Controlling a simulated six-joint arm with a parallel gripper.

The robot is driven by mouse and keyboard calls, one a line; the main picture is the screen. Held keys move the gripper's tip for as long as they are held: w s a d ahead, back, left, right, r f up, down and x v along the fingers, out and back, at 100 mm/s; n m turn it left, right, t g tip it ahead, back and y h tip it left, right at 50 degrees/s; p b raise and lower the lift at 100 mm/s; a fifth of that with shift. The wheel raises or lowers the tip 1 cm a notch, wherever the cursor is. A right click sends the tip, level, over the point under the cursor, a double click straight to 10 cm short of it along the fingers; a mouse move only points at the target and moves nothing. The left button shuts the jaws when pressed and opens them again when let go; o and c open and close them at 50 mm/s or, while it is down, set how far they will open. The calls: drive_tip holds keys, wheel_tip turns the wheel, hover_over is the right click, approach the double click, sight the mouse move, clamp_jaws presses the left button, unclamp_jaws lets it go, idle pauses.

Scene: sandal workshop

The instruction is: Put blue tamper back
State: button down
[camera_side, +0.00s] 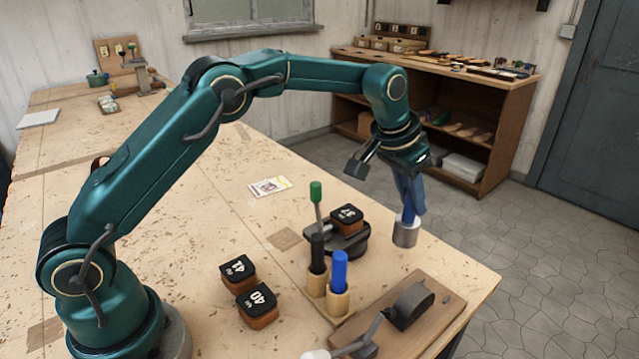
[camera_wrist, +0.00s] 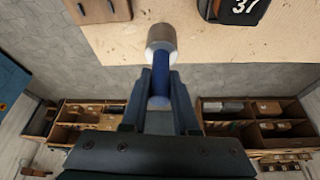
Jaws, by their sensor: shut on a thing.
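My gripper (camera_side: 410,196) is shut on the blue tamper, whose grey metal head (camera_side: 406,233) points down near the right edge of the bench. In the wrist view, the blue tamper (camera_wrist: 160,82) lies between my fingers (camera_wrist: 161,76), with its metal head beyond the fingertips. I cannot tell whether the head touches the bench. Two wooden cups stand in front of the round press: one holds a black handle (camera_side: 317,254), the other a blue handle (camera_side: 339,270).
A black round press (camera_side: 325,238) with a green-knobbed lever bears a block marked 37 (camera_side: 347,218). Blocks marked 41 (camera_side: 238,270) and 40 (camera_side: 258,304) lie left of the cups. A board with a dark clamp (camera_side: 412,305) lies at front right. A card (camera_side: 270,186) lies behind.

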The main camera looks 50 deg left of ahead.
sight(406, 207)
drive_tip(key=shift+f, duration=1.75)
drive_tip(key=shift+f, duration=0.15)
drive_tip(key=c, duration=0.7)
unclamp_jaws()
